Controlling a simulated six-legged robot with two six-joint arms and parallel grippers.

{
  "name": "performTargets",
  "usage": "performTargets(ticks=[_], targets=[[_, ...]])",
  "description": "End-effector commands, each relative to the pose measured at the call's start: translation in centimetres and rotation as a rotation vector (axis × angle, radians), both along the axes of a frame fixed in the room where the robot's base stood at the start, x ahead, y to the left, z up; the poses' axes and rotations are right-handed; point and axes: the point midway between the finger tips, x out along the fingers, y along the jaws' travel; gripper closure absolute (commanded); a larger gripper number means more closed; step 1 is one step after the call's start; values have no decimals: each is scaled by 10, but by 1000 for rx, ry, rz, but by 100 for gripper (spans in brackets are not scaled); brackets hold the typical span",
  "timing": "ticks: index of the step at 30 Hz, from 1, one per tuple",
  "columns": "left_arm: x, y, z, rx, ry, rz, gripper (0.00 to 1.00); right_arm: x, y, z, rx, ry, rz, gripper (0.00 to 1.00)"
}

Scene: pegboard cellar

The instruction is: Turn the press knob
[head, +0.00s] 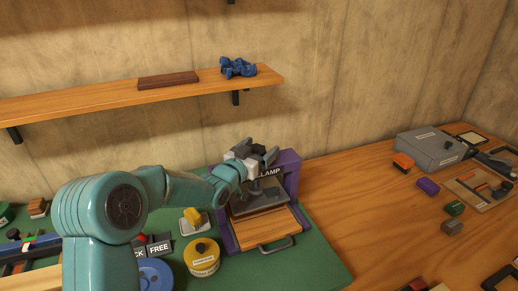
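The press has a purple frame (290,172) with a sign of which "LAMP" can be read. A grey plate (272,198) sits inside it, above a wooden board (268,228) with a grey handle (276,244) in front. My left arm comes in from the left, and my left gripper (262,164) is at the top of the press, over its left half. The gripper and wrist cover that part, so I cannot make out the press knob. Whether the fingers are shut on it or only beside it does not show. My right gripper is not in view.
A shelf (100,101) hangs above.

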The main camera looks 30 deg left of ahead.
Motion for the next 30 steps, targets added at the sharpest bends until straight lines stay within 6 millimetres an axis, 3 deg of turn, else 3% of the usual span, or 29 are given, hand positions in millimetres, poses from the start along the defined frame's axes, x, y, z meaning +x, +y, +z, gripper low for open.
performTargets(ticks=[1,3,4,28,29,30], targets=[[0,0,0,0,0,0,32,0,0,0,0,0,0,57],[0,0,0,0,0,0,55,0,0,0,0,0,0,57],[0,0,0,0,0,0,59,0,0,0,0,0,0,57],[0,-2,1,-2,-1,-140,59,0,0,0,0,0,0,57],[0,-2,1,-2,-1,-139,22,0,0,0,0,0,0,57],[0,-2,1,-1,-1,-139,10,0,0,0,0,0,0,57]])
